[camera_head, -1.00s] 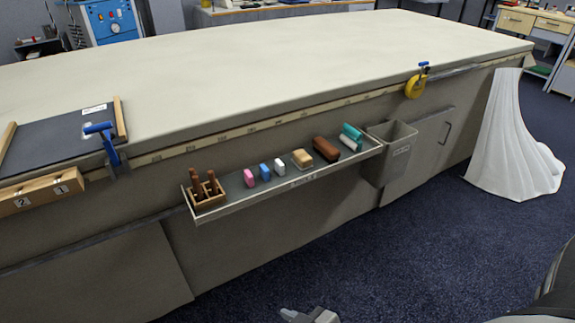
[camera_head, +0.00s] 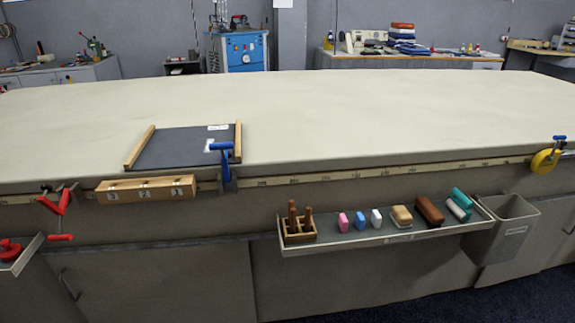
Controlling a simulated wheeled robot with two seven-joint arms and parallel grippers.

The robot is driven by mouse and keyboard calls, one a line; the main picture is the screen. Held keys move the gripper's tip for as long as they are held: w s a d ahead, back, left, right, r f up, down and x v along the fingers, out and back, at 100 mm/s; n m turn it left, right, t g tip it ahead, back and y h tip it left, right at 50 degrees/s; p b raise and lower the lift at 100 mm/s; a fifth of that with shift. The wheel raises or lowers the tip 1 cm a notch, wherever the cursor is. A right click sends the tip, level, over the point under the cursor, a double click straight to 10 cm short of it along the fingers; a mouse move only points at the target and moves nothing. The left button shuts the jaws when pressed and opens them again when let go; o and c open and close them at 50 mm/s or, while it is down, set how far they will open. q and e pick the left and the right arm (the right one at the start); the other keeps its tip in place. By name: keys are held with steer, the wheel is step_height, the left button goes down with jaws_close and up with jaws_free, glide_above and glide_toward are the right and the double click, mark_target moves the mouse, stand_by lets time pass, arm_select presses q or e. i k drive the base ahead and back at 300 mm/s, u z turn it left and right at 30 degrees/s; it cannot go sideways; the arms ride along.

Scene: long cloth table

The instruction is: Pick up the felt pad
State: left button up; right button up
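A shallow tray (camera_head: 350,244) hangs on the table's front side and holds several small items. In it are a tan block (camera_head: 401,215) with a darker base and, to its right, a larger brown rounded block (camera_head: 429,211). I cannot tell for sure which of these, if either, is the felt pad. A dark grey flat sheet (camera_head: 180,150) lies on the tabletop between two wooden strips, with white labels on it. Neither of my grippers shows in the head view.
A blue clamp (camera_head: 226,165) grips the table edge. The cloth tabletop (camera_head: 350,115) is mostly clear.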

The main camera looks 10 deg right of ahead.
mark_target(402, 219)
steer(key=z, duration=2.3)
steer(key=i, duration=2.45)
steer(key=u, duration=3.25)
